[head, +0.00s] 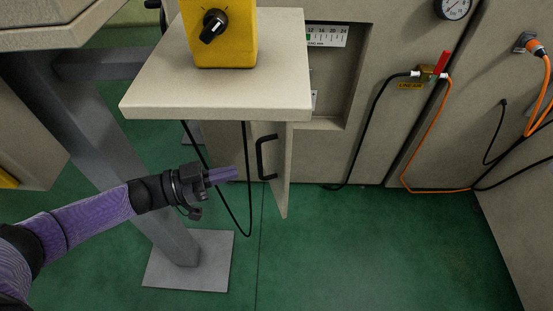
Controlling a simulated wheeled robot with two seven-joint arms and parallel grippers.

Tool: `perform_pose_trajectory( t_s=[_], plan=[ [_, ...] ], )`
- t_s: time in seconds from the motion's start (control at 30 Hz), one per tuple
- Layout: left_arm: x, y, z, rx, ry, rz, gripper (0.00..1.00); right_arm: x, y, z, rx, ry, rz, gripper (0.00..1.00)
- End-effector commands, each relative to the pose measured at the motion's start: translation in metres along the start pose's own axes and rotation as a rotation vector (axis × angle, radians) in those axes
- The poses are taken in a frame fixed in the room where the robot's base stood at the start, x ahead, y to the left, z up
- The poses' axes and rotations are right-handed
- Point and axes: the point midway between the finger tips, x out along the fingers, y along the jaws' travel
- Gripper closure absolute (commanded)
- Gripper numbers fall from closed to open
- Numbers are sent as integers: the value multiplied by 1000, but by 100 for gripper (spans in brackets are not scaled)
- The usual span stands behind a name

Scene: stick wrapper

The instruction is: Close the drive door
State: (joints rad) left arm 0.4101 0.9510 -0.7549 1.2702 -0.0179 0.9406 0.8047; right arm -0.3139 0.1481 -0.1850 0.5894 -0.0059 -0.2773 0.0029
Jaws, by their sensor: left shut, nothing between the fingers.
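The drive door (286,170) is a beige panel with a black bar handle (266,157). It stands open, swung out from the machine front below a beige shelf, and its edge points toward me. The shelf hides its upper part. My left gripper (234,173) is shut and empty. Its purple fingers point right, a little left of the handle, and look apart from it in the picture; the exact depth gap I cannot tell. My right gripper is not in view.
A beige shelf (150,98) carrying a yellow switch box (228,48) overhangs the door. A black cable loop hangs beside my left gripper. A grey post with a floor plate (190,275) stands at left. Black and orange hoses (435,110) run on the right. Green floor (380,250) is clear.

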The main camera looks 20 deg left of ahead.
Motion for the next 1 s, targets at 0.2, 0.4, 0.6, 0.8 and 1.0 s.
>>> perform_pose_trajectory(
  t_s=[0.2,0.4,0.6,0.8,1.0],
  plan=[
    [49,0,4,0,2,1,100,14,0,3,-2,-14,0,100],
    [81,0,4,0,-2,-1,100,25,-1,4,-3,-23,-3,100],
    [93,0,2,1,-1,-2,100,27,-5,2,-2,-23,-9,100],
    [93,0,1,1,-2,-3,100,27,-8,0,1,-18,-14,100],
    [94,0,1,0,-2,-12,100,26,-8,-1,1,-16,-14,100]
  ],
)
